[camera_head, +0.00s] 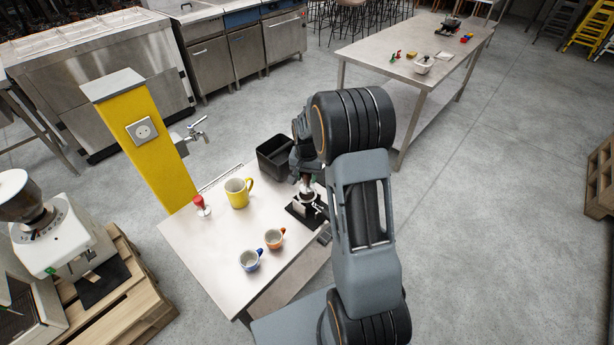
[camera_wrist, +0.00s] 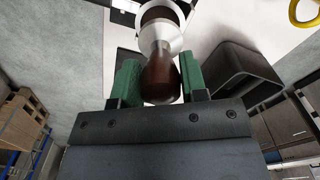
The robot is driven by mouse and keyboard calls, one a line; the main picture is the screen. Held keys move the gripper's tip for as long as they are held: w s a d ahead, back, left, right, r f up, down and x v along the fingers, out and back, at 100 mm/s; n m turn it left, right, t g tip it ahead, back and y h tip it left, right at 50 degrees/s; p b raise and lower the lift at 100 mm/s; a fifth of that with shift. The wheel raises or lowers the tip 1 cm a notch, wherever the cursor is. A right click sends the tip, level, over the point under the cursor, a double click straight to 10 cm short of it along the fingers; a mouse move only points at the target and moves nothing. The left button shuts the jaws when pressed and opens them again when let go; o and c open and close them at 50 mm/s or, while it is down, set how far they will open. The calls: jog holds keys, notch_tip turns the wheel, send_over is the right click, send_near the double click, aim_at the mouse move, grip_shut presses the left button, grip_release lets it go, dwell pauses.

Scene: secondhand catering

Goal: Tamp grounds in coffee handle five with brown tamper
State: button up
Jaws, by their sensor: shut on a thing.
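My gripper (camera_wrist: 158,82) is shut on the brown tamper (camera_wrist: 161,76), its green fingers on either side of the brown handle. The tamper's pale metal lower part points away from my gripper. Beyond it in the wrist view is a round metal rim with brown grounds (camera_wrist: 160,13), which looks like the coffee handle's basket. In the head view the tamper (camera_head: 306,188) is low over a black stand (camera_head: 297,214) on the steel table, partly hidden by my arm. I cannot tell whether the tamper touches the grounds or which numbered handle this is.
A black bin (camera_head: 272,160) is close behind my gripper. A yellow post (camera_head: 155,150) with a tap rises at the back left.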

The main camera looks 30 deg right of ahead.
jog(key=shift+r+p, duration=1.05)
jog(key=shift+r, duration=0.75)
